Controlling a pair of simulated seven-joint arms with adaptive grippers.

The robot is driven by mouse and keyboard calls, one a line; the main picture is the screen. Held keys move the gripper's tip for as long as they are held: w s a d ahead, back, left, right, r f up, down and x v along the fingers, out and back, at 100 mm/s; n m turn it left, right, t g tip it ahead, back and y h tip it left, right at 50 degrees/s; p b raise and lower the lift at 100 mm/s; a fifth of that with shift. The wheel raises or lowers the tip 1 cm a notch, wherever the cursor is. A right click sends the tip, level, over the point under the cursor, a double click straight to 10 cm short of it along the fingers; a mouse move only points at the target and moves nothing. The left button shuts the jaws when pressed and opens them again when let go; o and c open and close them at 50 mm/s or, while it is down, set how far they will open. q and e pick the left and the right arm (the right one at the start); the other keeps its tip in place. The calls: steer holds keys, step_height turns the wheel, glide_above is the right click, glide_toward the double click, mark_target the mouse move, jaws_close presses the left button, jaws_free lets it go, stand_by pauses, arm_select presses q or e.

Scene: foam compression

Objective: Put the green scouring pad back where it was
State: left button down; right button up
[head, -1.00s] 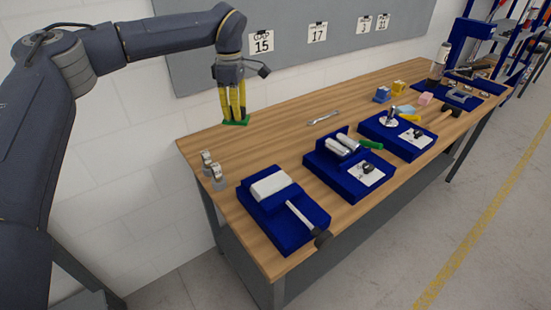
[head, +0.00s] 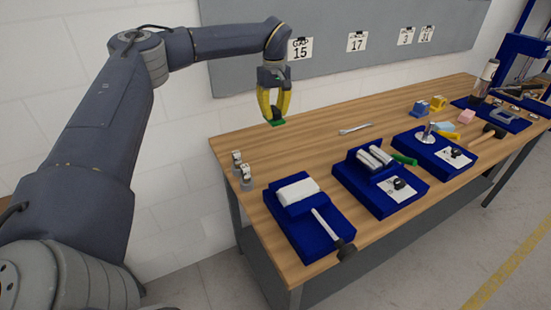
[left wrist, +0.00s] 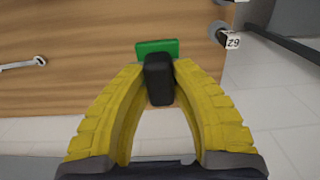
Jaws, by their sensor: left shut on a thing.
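The green scouring pad (head: 278,122) is at the fingertips of my left gripper (head: 276,117), along the back-left edge of the workbench in the head view. In the left wrist view the yellow fingers bow inward and meet at a black block (left wrist: 158,80), with the green pad (left wrist: 157,47) just beyond it. My left gripper is shut on the pad. I cannot tell how far the pad is above the wood. My right gripper is not in view.
On the workbench (head: 320,150) are blue trays with a white block (head: 297,191), metal cylinders (head: 375,157) and a metal post (head: 428,133). Small grey cylinders (head: 244,175) stand at the left end. A wrench (head: 355,129) lies behind the trays. Bare wood lies around it.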

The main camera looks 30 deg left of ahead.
mark_target(274, 162)
arm_select(q)
step_height(274, 162, down, 18)
steer(key=shift+r, duration=0.1)
stand_by(0.6)
steer(key=c, duration=1.6)
jaws_free()
steer(key=shift+f, duration=0.2)
steer(key=o, duration=0.4)
step_height(274, 162, up, 12)
steer(key=shift+r, duration=0.2)
